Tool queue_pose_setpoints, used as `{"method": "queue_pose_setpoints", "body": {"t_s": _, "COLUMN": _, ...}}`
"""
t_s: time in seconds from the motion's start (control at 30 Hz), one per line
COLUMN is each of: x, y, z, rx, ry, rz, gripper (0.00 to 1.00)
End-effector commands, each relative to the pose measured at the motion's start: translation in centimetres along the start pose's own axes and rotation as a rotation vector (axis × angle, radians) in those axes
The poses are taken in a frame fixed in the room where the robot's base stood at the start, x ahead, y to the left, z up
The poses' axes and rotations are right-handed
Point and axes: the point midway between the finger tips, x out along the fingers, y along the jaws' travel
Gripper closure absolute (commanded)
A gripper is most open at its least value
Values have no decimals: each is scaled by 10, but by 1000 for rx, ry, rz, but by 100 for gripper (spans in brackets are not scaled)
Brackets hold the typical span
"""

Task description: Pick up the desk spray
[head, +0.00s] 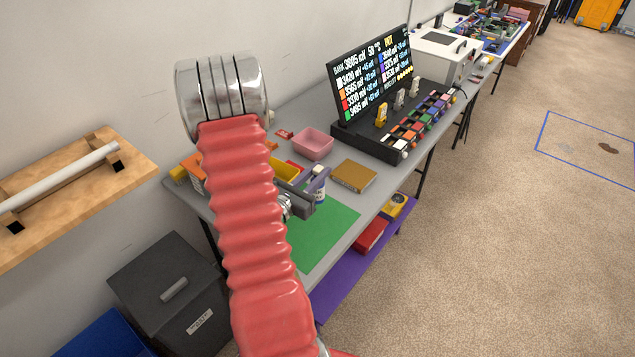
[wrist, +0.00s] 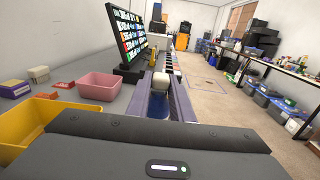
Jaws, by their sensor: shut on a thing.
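The desk spray (head: 320,195) is a small bottle with a white and blue body, seen near the back edge of the green mat (head: 325,232). In the wrist view its pale top (wrist: 161,80) and blue body (wrist: 158,106) sit between my two fingers. My gripper (head: 316,182) is shut on it, with a purple-grey finger on each side (wrist: 162,98). My red arm and the gripper body hide part of the bottle. I cannot tell whether its base touches the table.
A pink bin (head: 313,143) and yellow bin (head: 286,173) stand behind. A brown box (head: 354,176) lies right of the spray. A black display (head: 372,75) and its console (head: 372,139) stand further back. The grey table's (head: 375,207) right edge is near.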

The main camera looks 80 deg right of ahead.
Motion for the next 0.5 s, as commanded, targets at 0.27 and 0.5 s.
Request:
{"method": "queue_pose_setpoints", "body": {"t_s": 0.27, "x": 0, "y": 0, "z": 30, "rx": 1, "ry": -1, "rz": 0, "gripper": 100}}
{"method": "queue_pose_setpoints", "body": {"t_s": 0.5, "x": 0, "y": 0, "z": 37, "rx": 0, "ry": -1, "rz": 0, "gripper": 100}}
